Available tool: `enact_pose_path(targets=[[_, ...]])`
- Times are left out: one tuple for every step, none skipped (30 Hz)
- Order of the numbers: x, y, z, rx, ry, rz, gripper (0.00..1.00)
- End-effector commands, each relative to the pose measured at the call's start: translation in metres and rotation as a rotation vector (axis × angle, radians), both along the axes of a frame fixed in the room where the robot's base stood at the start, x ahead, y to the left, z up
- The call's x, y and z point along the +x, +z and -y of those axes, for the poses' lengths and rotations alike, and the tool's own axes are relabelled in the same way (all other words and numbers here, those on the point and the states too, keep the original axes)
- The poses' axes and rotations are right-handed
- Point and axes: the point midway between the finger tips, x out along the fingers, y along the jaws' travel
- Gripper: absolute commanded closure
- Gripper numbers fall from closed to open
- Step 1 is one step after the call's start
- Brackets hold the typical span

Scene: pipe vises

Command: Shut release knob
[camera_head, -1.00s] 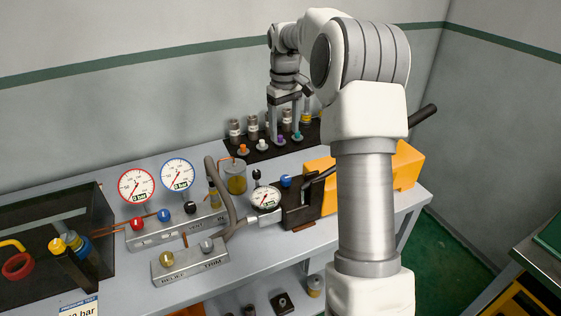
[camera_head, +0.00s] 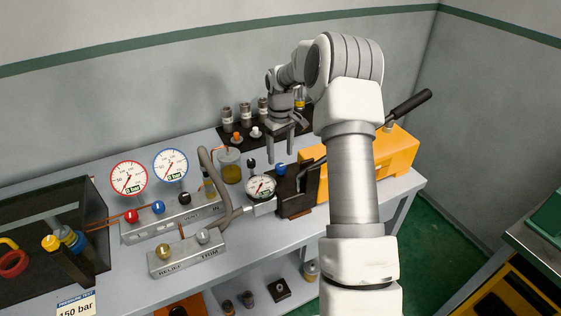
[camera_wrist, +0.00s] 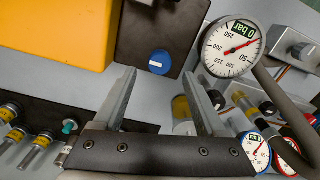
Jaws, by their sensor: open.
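A round blue knob (camera_head: 281,169) sits on the dark block (camera_head: 295,195) at the left end of the yellow pump; it appears to be the release knob. In the wrist view the blue knob (camera_wrist: 159,61) carries a small white label, too small to read, and lies just beyond and between the fingertips. My gripper (camera_head: 279,150) is open and empty, fingers down, above and behind the knob. In the wrist view my gripper (camera_wrist: 159,76) shows a clear gap between its fingers, apart from the knob.
A round gauge (camera_head: 261,188) reading 0 bar stands left of the block. The yellow pump (camera_head: 390,155) with its black lever (camera_head: 410,105) is right. A valve panel (camera_head: 185,222) and a RELIEF/TRIM block (camera_head: 190,256) stand left. Cylinders stand on a black mat behind.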

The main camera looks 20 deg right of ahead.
Motion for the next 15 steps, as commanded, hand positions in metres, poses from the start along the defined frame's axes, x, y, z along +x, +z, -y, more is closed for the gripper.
enact_pose_path(targets=[[-0.001, -0.01, 0.0, 0.001, 0.0, -0.002, 0.26], [-0.001, -0.015, 0.0, 0.002, 0.0, -0.003, 0.26], [-0.001, -0.02, 0.0, 0.001, 0.0, -0.002, 0.26], [0.0, -0.024, 0.0, 0.001, 0.0, -0.001, 0.26], [-0.001, -0.028, 0.0, 0.001, 0.001, -0.002, 0.26], [-0.001, -0.032, 0.0, 0.001, 0.001, -0.002, 0.26], [0.0, -0.034, 0.0, 0.001, 0.001, -0.001, 0.26], [0.0, -0.036, 0.0, 0.0, 0.001, -0.001, 0.26], [0.0, -0.038, 0.0, 0.0, 0.001, 0.0, 0.26], [0.0, -0.04, 0.0, 0.0, 0.001, 0.0, 0.26], [0.0, -0.04, 0.0, 0.0, 0.0, 0.0, 0.26], [0.0, -0.041, 0.0, 0.0, 0.0, 0.0, 0.26], [0.0, -0.042, 0.0, 0.0, 0.0, 0.0, 0.26], [0.0, -0.042, 0.0, 0.0, 0.0, 0.0, 0.26], [0.0, -0.042, 0.0, 0.0, 0.0, 0.0, 0.26]])
